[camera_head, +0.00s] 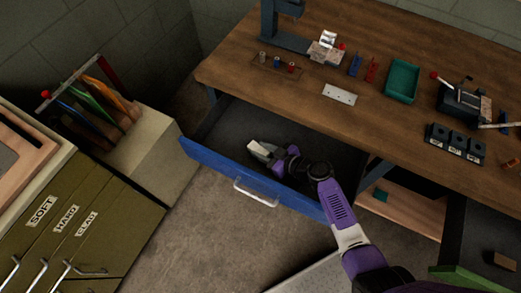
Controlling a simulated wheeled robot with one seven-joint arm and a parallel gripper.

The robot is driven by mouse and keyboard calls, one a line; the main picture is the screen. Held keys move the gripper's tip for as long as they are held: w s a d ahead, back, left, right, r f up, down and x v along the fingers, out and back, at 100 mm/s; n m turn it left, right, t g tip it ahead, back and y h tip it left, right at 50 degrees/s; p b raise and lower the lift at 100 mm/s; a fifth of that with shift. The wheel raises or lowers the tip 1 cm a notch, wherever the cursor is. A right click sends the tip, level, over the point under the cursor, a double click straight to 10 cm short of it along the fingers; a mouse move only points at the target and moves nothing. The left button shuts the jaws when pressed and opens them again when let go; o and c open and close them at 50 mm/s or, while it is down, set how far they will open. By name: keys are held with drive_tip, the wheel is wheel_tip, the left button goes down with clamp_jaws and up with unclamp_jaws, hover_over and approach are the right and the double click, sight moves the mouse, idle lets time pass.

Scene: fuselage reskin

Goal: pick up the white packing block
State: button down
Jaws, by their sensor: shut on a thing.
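The white packing block (258,150) is in the open blue-fronted drawer (215,165), near its front wall. My gripper (268,155) is shut on the block, with the purple and black arm reaching in from the lower right. The gripper hides part of the block. I cannot tell whether the block touches the drawer floor.
The wooden workbench (225,75) overhangs the back of the drawer. A green tray (402,80), a white perforated plate (340,94) and black blocks (456,143) stand on it. A green-fronted drawer (470,279) is open at lower right. Olive cabinets (90,225) stand at left.

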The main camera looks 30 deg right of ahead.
sight(262, 151)
wheel_tip(262, 151, up, 20)
drive_tip(key=p, duration=0.1)
